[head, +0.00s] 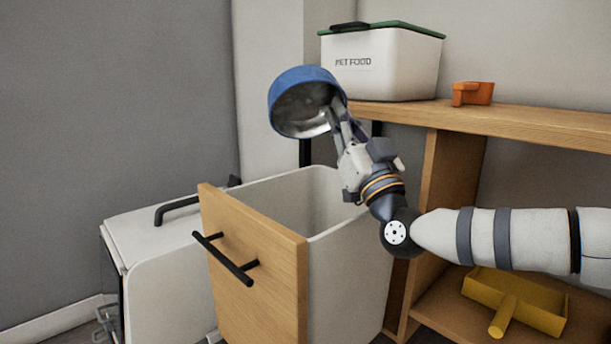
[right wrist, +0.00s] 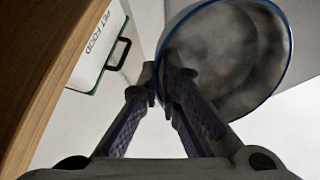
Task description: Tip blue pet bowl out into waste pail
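The blue pet bowl (head: 303,78) is held in the air above the waste pail, tilted steeply on its side, with its grey metal inside facing me in the head view. My right gripper (head: 338,112) is shut on the bowl's rim. In the right wrist view the gripper's fingers (right wrist: 165,85) pinch the wall of the bowl (right wrist: 235,55). The bowl's inside looks smudged, and I see no loose food in it. The waste pail (head: 335,240) is a white bin with a wooden front and black handle. Its bottom is hidden. My left gripper is out of view.
A yellow dustpan (head: 515,300) lies on the lower shelf. A white lidded container (head: 155,250) stands left of the pail.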

